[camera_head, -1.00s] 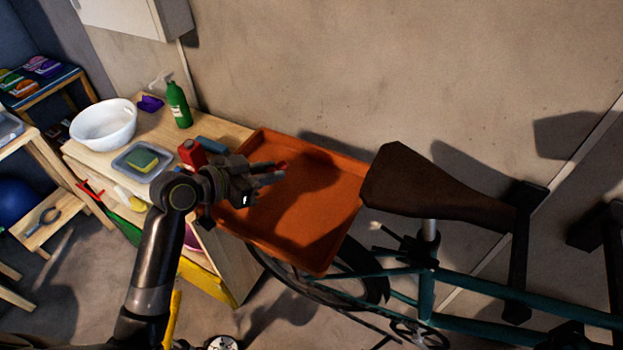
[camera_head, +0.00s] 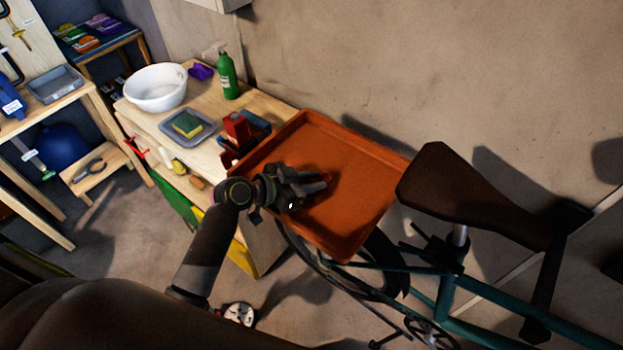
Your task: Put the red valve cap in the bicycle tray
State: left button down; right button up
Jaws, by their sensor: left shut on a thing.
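The orange bicycle tray (camera_head: 365,165) sits at the rear of the bicycle, beside the wooden bench. My left gripper (camera_head: 325,181) is over the left part of the tray, pointing right. It is shut on the small red valve cap (camera_head: 328,176), which shows at the fingertips and is partly hidden by them. I cannot tell how high the cap is above the tray floor. My right gripper is not in view.
The brown saddle (camera_head: 465,195) and teal bicycle frame (camera_head: 450,295) stand right of the tray. The wooden bench (camera_head: 275,105) holds a white bowl (camera_head: 156,88), a green spray bottle (camera_head: 227,76), a sponge dish (camera_head: 189,127) and a red item (camera_head: 236,126). The tray's right part is clear.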

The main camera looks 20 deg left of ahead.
pick_arm(q)
jog(key=shift+f, duration=0.1)
jog(key=shift+d+f, duration=0.1)
jog(key=shift+f, duration=0.05)
jog(key=c, duration=1.3)
grip_release()
jog(key=shift+o, duration=0.2)
jog(key=shift+r, duration=0.25)
jog(key=b+v, duration=0.2)
jog(key=v, duration=0.8)
jog(key=shift+s+a, duration=0.2)
jog(key=shift+a, duration=0.15)
jog(key=shift+s+a+r+b, duration=0.35)
jog(key=shift+s, duration=0.1)
